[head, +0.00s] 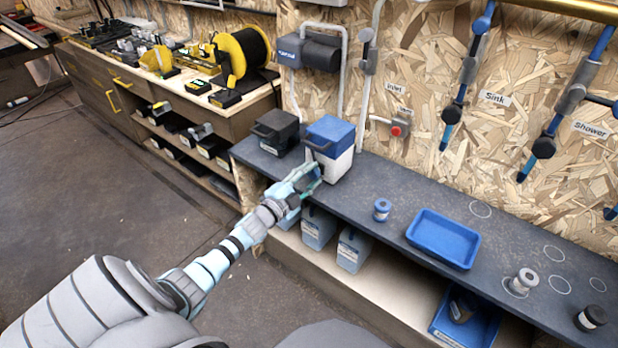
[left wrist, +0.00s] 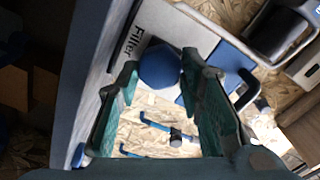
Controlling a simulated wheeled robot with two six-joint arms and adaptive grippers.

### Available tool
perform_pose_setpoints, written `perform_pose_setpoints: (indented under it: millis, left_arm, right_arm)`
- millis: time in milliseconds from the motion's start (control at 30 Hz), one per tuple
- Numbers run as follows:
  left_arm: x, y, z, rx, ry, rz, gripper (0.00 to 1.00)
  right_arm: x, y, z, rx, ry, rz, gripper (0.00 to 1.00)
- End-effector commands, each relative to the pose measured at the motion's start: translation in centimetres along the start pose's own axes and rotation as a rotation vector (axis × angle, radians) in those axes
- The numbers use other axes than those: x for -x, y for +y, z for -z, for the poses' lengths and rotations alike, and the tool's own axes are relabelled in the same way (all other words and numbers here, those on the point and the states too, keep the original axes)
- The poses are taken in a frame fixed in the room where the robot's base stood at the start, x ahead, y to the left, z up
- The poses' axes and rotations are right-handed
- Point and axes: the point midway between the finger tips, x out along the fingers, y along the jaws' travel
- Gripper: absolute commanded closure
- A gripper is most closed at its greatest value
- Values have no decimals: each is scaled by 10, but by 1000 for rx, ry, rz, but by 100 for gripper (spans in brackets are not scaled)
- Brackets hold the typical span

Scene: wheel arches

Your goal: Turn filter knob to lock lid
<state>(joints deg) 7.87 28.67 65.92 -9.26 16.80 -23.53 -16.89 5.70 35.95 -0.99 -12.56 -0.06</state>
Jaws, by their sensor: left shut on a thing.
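The filter is a box with a white body (head: 338,166) and a blue lid (head: 330,132). It stands on the dark counter near the wall. In the left wrist view its white face (left wrist: 187,32) carries the label "Filter". The blue filter knob (left wrist: 160,64) sits on that face between my finger tips. My left gripper (head: 311,178) reaches to the front of the filter and is shut on the knob. In the head view the fingers hide the knob. My right gripper is not in view.
A dark box (head: 276,132) stands close left of the filter. The dark counter (head: 370,187) also holds a small blue-topped jar (head: 382,210) and a blue tray (head: 443,239). Pipes and a red inlet valve (head: 397,130) are on the wall behind. Grey-blue containers (head: 353,249) stand on the shelf below.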

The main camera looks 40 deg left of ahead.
Motion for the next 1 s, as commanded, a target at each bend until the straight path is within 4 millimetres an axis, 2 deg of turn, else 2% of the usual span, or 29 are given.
perform_pose_setpoints:
  millis: [400,1000]
  left_arm:
    - [1,2,-1,-248,-1,-2,94]
    - [1,2,-1,-302,-1,-3,94]
  right_arm:
    - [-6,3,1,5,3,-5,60]
    - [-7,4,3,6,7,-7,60]
